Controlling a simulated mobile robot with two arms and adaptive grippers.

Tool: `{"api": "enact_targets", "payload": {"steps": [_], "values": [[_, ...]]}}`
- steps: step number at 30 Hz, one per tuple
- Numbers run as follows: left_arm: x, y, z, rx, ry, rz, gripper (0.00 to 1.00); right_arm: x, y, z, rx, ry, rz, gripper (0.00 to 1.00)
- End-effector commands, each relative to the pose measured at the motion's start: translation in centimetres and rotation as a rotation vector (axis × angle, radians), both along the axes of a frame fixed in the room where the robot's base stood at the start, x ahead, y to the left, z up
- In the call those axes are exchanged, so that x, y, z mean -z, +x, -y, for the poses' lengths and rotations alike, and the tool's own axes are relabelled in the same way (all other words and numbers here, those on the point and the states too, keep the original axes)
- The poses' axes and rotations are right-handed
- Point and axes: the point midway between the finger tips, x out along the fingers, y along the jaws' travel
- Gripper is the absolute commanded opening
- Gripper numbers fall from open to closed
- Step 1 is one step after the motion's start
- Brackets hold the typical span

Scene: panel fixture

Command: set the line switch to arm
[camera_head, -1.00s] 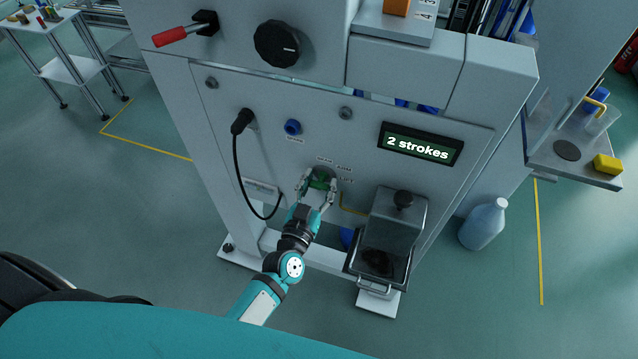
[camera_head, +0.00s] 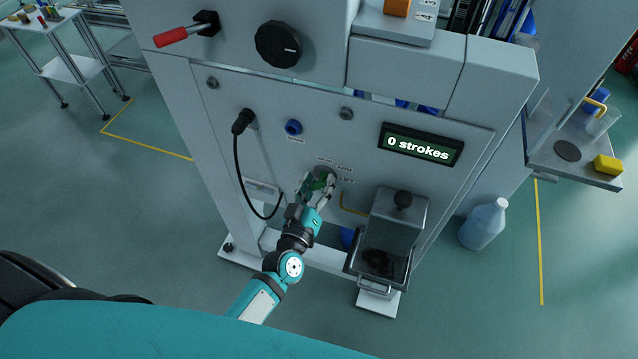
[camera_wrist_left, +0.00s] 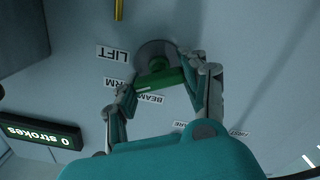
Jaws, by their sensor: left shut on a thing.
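The line switch is a green handle (camera_wrist_left: 158,82) on a round grey base (camera_wrist_left: 155,52) on the panel. It also shows small in the head view, where the base (camera_head: 326,172) is partly covered by my fingers. Labels around it read LIFT (camera_wrist_left: 113,53), ARM (camera_wrist_left: 116,83), partly hidden by a finger, and BEAM (camera_wrist_left: 148,99). My left gripper (camera_head: 317,187) is at the switch, its fingers on both sides of the handle and shut on it; it also shows in the left wrist view (camera_wrist_left: 160,85). I cannot tell exactly which label the handle points to. My right gripper is out of view.
A display (camera_head: 420,145) reads "0 strokes". A black plug with a cable (camera_head: 237,165) hangs left of the switch, below a black knob (camera_head: 277,44) and red lever (camera_head: 171,37). A grey box (camera_head: 396,221) with a black knob stands out at the right. A bottle (camera_head: 484,224) stands on the floor.

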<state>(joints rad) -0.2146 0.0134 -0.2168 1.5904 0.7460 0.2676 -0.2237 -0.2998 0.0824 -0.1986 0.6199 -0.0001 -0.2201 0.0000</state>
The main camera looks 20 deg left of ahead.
Motion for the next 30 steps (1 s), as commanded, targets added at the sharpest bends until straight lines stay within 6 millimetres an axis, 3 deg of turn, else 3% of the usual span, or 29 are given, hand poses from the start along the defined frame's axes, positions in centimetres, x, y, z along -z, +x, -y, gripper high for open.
{"api": "enact_targets", "payload": {"steps": [12, 29, 30], "values": [[0.00, 0.02, -0.13, -0.001, -0.212, -0.006, 0.12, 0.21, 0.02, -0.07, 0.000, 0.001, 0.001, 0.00], [-0.01, 0.03, -0.16, -0.001, -0.248, -0.007, 0.12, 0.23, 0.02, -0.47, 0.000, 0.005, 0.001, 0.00], [-0.01, 0.03, -0.16, -0.001, -0.248, -0.007, 0.45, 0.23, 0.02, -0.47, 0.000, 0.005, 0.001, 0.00]]}}
